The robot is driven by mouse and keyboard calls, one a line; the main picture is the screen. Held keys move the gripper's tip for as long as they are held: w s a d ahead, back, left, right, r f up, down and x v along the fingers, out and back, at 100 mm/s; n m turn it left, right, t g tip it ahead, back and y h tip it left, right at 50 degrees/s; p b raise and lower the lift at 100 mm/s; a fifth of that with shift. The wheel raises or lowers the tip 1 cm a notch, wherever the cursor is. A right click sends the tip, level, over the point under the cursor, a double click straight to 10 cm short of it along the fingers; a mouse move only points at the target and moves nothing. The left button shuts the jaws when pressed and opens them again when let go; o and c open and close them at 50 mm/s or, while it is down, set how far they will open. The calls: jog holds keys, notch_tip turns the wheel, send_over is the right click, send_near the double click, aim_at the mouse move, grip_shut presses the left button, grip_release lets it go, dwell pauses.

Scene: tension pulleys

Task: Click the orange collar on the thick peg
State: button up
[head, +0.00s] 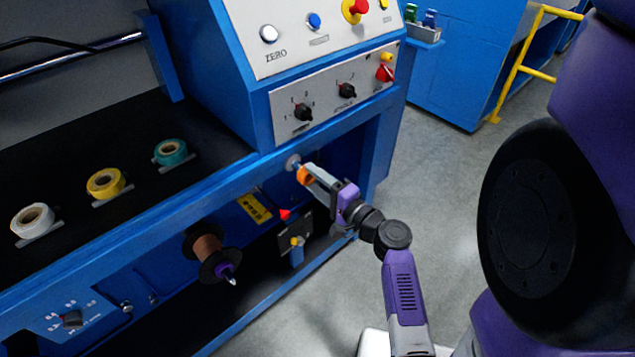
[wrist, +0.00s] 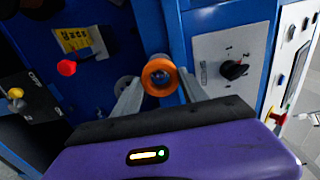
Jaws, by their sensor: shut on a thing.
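The orange collar (head: 304,175) is a small ring at the tips of my gripper (head: 308,173). In the wrist view the collar (wrist: 149,84) sits between the two grey fingers, its open face towards the camera. My gripper is shut on it. A pale peg (head: 292,162) with a round base stands out from the blue machine front, just beyond the collar. In the wrist view the collar lies in line with the peg and hides most of it. A rounded grey-blue shape shows inside the ring; I cannot tell how far the collar is around the peg.
Left of my gripper are a yellow label (head: 254,208), a red knob (head: 285,214) and a copper spool (head: 208,250). A control panel (head: 335,95) with black knobs is above. Tape rolls (head: 105,183) lie on the black top. Floor at right (head: 445,190) is clear.

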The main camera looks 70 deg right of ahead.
aim_at(304, 172)
jog(key=shift+w+d, duration=0.4)
jog(key=shift+w, duration=0.2)
jog(key=shift+w+d+b, duration=0.15)
jog(key=shift+w+b, duration=0.1)
jog(key=shift+b, duration=0.1)
dwell(0.7)
jog(key=shift+x, duration=1.25)
dwell(0.4)
jog(key=o, duration=1.5)
jog(key=shift+c, duration=0.2)
jog(key=shift+s, duration=0.1)
jog(key=b+v, duration=0.1)
jog(key=v, duration=0.6)
jog(key=shift+s+a, duration=0.2)
jog(key=shift+a, duration=0.05)
